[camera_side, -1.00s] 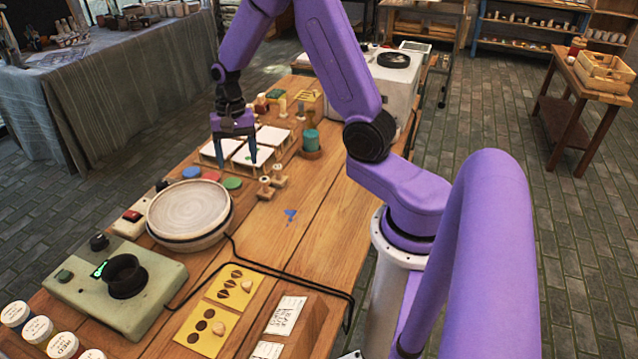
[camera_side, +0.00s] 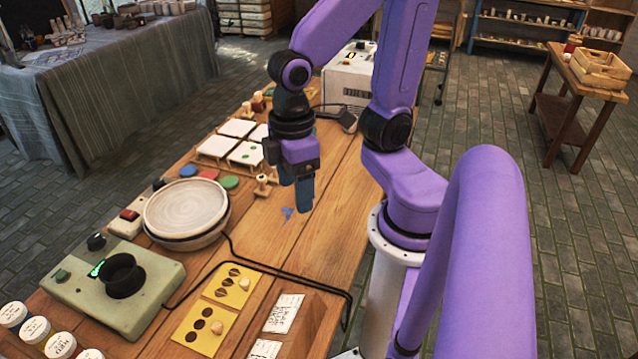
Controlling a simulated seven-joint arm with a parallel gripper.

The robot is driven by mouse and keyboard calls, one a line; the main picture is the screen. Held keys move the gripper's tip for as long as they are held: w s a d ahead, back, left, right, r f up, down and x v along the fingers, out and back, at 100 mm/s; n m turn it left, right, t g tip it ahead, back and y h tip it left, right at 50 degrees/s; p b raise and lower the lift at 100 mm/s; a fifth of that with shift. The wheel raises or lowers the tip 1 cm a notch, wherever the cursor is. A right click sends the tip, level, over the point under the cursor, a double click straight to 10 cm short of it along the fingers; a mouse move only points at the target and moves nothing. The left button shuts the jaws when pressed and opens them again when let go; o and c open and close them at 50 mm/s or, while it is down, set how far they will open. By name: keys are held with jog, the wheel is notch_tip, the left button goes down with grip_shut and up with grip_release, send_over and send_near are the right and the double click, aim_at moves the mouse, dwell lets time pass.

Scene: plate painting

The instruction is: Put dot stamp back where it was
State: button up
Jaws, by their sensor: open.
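My gripper (camera_side: 295,192) hangs with blue fingers pointing down, seen nearly edge-on, to the right of the white tiles. It is open, and no stamp shows between the fingers. A small wooden stamp (camera_side: 262,185) stands on a little wooden holder just left of the fingers; the holder's right part is hidden behind my gripper. Green dots show on one white tile (camera_side: 246,154). I cannot tell which piece is the dot stamp.
A pale bowl (camera_side: 186,208) sits left of the holder, beside red, blue and green discs (camera_side: 229,182). A black cable (camera_side: 300,280) runs in front. The right side of the table is mostly clear.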

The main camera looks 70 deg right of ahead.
jog(key=shift+s+d+r+n, duration=0.15)
jog(key=shift+s+d+n, duration=0.05)
jog(key=shift+s+n, duration=0.75)
jog(key=shift+s+d+r+n, duration=0.15)
jog(key=shift+s+n, duration=0.5)
jog(key=shift+s, duration=0.5)
